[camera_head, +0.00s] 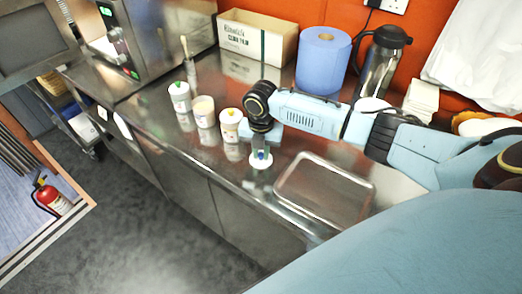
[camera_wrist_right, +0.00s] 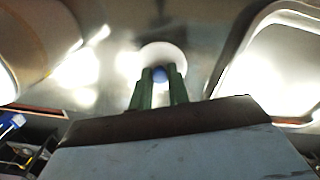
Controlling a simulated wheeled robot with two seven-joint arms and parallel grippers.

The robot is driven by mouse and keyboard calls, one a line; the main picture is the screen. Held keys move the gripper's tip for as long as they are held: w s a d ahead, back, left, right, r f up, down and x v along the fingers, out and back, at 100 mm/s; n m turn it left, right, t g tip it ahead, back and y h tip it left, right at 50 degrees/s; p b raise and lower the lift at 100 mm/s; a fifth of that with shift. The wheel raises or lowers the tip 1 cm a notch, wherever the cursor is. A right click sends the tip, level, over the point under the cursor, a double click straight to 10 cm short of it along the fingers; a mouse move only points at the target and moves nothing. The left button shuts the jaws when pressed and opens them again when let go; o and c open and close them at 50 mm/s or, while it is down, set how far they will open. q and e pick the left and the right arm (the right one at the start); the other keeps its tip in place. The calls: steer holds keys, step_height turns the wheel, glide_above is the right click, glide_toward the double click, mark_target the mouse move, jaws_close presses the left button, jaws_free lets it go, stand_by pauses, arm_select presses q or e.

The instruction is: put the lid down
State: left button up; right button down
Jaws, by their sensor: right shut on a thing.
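The lid (camera_head: 261,163) is a small white disc with a blue knob. It is level, left of the tray and low over the steel counter; I cannot tell whether it touches the counter. My right gripper (camera_head: 261,154) points down and is shut on the blue knob. In the right wrist view the lid (camera_wrist_right: 165,53) shows beyond the green fingers of the gripper (camera_wrist_right: 159,78), with the knob between them. My left gripper is not in view.
A metal tray (camera_head: 325,190) lies just right of the lid. A green-knobbed tub (camera_head: 180,97), a middle tub with no knob showing (camera_head: 204,112) and a yellow-knobbed tub (camera_head: 231,126) stand behind left. A blue paper roll (camera_head: 322,62), box (camera_head: 257,37) and flask (camera_head: 382,62) stand at the back.

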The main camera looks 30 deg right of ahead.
mark_target(261, 154)
steer(key=c, duration=1.3)
jaws_free()
steer(key=shift+f, duration=0.15)
steer(key=shift+c, duration=0.2)
step_height(261, 154, up, 12)
steer(key=shift+r+p, duration=0.2)
steer(key=shift+p, duration=0.25)
